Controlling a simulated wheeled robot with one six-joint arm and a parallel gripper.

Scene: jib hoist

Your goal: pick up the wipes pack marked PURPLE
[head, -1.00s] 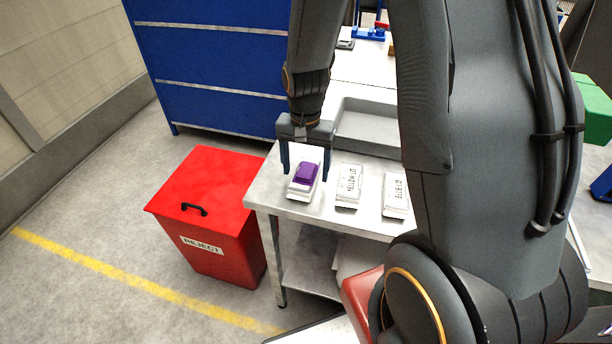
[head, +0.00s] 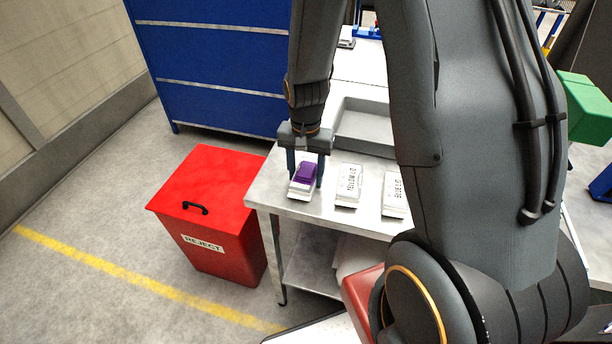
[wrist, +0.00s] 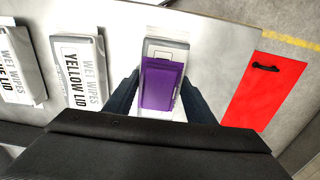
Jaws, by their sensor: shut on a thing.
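The purple-lidded wipes pack (head: 303,180) lies near the left end of the metal table. It is white with a purple lid, which also shows in the wrist view (wrist: 162,86). My gripper (head: 306,178) points down over it, with a finger on each side, shut on the pack. In the wrist view the fingers (wrist: 162,98) flank the pack. The far tips are partly hidden. A pack marked YELLOW LID (head: 348,185) lies to its right, and a pack marked BLUE LID (head: 394,195) lies beyond that.
A red REJECT bin (head: 207,210) stands left of the table (head: 270,192). A grey tray (head: 365,128) sits on the table behind the packs. A blue cabinet (head: 210,65) stands at the back left. My arm hides the table's right part.

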